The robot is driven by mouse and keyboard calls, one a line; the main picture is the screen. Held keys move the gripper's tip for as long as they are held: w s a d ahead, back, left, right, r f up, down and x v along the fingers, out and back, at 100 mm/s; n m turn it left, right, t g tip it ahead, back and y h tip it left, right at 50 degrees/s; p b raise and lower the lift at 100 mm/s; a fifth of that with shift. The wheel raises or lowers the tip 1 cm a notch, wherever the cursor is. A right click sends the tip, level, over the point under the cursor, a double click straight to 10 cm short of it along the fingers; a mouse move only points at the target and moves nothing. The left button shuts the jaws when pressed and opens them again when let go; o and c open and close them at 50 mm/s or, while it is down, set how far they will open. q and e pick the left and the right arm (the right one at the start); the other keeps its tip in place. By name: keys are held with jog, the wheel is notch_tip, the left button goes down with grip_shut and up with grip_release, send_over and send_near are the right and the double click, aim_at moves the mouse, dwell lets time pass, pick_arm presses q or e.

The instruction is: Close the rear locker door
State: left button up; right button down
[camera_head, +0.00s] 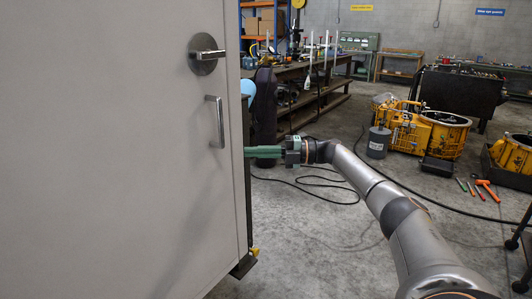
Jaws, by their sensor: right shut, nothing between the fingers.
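The locker door (130,150) is a large light grey panel filling the left of the head view. It has a round lever handle (205,54) near its top right and a vertical bar handle (216,120) below that. My right gripper (252,152) reaches in from the right and is shut with nothing in it. Its green fingers point left at the door's right edge, and their tips meet or pass behind that edge; I cannot tell whether they touch it. The locker body behind the door is mostly hidden. My left gripper is not in view.
A workbench (310,90) with tools stands behind. Yellow transmission housings (420,130) and a grey canister (378,142) are on the floor at the right, with orange and green tools (487,190) nearby. A black cable (320,185) lies on the floor below my right arm.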

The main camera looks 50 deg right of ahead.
jog(key=d, duration=0.1)
jog(key=d+b, duration=0.1)
jog(key=d, duration=0.1)
jog(key=shift+s+d, duration=0.2)
jog(key=shift+d, duration=0.05)
jog(key=shift+s+d, duration=0.1)
dwell(0.3)
